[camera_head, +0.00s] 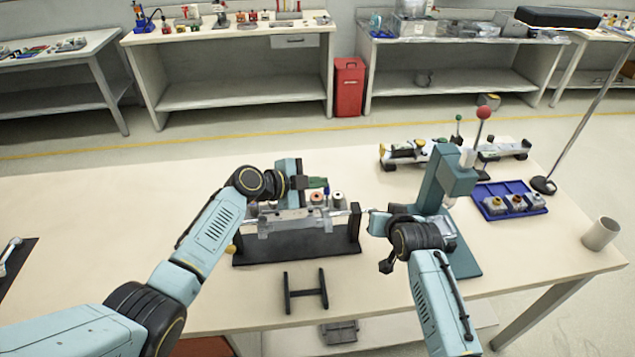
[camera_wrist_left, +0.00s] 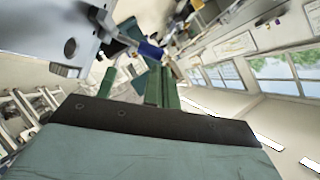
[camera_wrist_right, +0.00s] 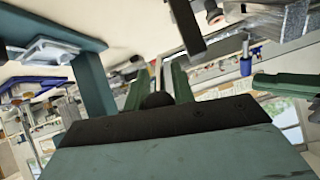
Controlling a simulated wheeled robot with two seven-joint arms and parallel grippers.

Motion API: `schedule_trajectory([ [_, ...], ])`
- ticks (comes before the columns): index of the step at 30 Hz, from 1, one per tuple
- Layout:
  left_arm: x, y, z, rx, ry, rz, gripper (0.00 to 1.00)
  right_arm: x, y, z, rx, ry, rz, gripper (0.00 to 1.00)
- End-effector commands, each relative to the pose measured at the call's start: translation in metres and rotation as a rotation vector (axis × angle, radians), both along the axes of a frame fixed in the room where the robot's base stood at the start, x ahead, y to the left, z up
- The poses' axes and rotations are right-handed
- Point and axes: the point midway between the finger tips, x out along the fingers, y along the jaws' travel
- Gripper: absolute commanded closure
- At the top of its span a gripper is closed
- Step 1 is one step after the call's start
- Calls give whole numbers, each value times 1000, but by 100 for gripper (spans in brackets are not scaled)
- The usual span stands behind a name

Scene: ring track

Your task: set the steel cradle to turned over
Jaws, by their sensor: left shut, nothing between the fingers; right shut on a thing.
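The steel cradle (camera_head: 298,222) hangs between two black uprights on a dark base (camera_head: 295,248). Its grey metal also shows at the upper left in the left wrist view (camera_wrist_left: 75,35) and at the upper right in the right wrist view (camera_wrist_right: 285,20). My left gripper (camera_head: 320,183) is shut and empty above and behind the cradle, close to a blue-handled pin (camera_wrist_left: 150,50). My right gripper (camera_wrist_right: 158,85) is shut on a black knob (camera_wrist_right: 157,100) at the right side of the stand; my wrist mostly hides this from the head. Whether the cradle is upright or turned over I cannot tell.
A blue tray (camera_head: 487,207), a lamp stand (camera_head: 543,184) and a cup (camera_head: 600,234) are farther right. A black H-shaped rest (camera_head: 305,291) lies in front.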

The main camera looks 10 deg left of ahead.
Motion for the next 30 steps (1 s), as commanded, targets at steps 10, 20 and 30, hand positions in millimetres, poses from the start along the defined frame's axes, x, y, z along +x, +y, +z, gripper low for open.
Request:
schedule_trajectory([
  [10,0,0,-1,-1,1,0,100,0,0,0,0,-1,0,100],
  [20,11,2,-9,-17,57,0,100,0,0,0,0,-1,0,100],
  [30,10,3,-11,-17,61,1,100,-1,0,-1,0,2,0,68],
])
